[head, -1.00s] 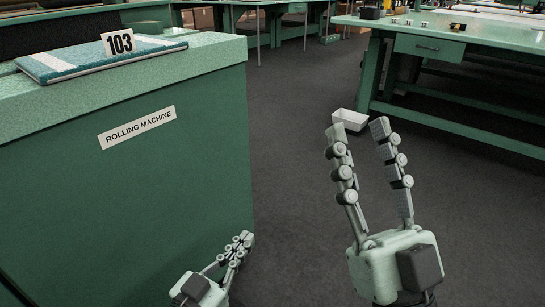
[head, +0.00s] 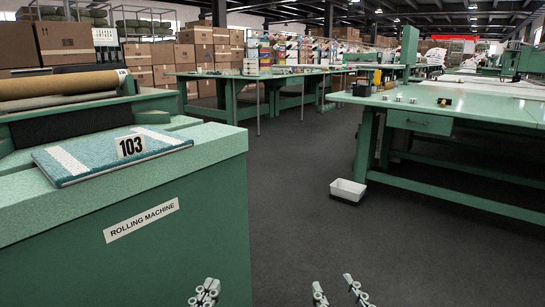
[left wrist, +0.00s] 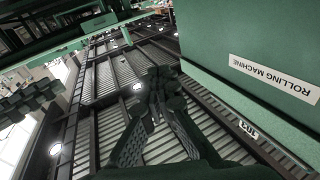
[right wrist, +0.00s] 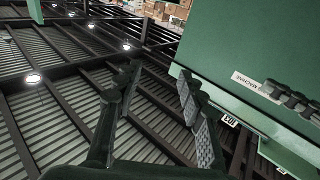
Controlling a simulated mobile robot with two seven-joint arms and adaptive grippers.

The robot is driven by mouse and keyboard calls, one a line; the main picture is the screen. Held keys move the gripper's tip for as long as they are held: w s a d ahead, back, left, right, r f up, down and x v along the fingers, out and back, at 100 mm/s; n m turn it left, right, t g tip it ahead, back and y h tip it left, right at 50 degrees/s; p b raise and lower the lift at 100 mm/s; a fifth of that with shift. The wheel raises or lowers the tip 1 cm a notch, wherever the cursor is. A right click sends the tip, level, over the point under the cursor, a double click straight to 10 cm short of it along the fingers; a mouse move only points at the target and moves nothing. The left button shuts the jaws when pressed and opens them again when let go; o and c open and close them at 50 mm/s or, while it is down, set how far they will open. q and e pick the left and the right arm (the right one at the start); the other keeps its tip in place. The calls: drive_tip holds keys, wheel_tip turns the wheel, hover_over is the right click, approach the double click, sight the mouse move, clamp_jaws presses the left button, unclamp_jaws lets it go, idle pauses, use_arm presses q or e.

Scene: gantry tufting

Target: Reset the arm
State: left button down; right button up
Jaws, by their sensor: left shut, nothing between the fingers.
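My left gripper (head: 205,291) shows at the bottom of the head view, beside the front of the green rolling machine (head: 140,260). Its fingers are together with nothing between them, as the left wrist view (left wrist: 163,84) also shows. My right gripper (head: 334,283) is at the bottom edge, right of the left one. Its two fingers stand apart and empty, and the right wrist view (right wrist: 157,76) shows the gap too. Only the fingertips of both grippers are in the head view; the palms are below its edge.
A teal and white folded piece with a 103 tag (head: 131,146) lies on the rolling machine. A green table (head: 460,115) stands at the right. A small white bin (head: 348,190) sits on the floor by its leg. The dark floor (head: 290,220) between them is clear.

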use_arm(q)
drive_tip(key=s+a+f+g+y+p, duration=0.2)
drive_tip(key=a+f+g+p, duration=0.15)
drive_tip(key=f, duration=0.45)
drive_tip(key=s+a+f+g+y+p, duration=0.1)
drive_tip(key=a+f+g+y+p, duration=0.1)
drive_tip(key=a+f+g, duration=0.45)
use_arm(e)
drive_tip(key=s+d+f+g+h, duration=0.2)
drive_tip(key=d+f+g, duration=0.2)
drive_tip(key=f, duration=0.4)
drive_tip(key=s+d+f+g+h, duration=0.2)
drive_tip(key=d+f+g, duration=0.2)
drive_tip(key=f, duration=0.4)
use_arm(q)
drive_tip(key=s+a+f+n+g+y+p, duration=0.1)
drive_tip(key=s+a+f+g, duration=0.4)
drive_tip(key=s+f, duration=0.5)
drive_tip(key=s+a+y+p, duration=0.1)
drive_tip(key=s, duration=0.2)
drive_tip(key=shift+f+n+p, duration=0.3)
drive_tip(key=shift+n+p, duration=0.1)
use_arm(e)
drive_tip(key=s+d+f+m+g+h, duration=0.1)
drive_tip(key=s+d+f+g+h, duration=0.1)
drive_tip(key=s+d+f+g, duration=0.5)
drive_tip(key=s+d+f, duration=0.1)
drive_tip(key=s+f, duration=0.1)
drive_tip(key=s, duration=0.3)
drive_tip(key=shift+m, duration=0.4)
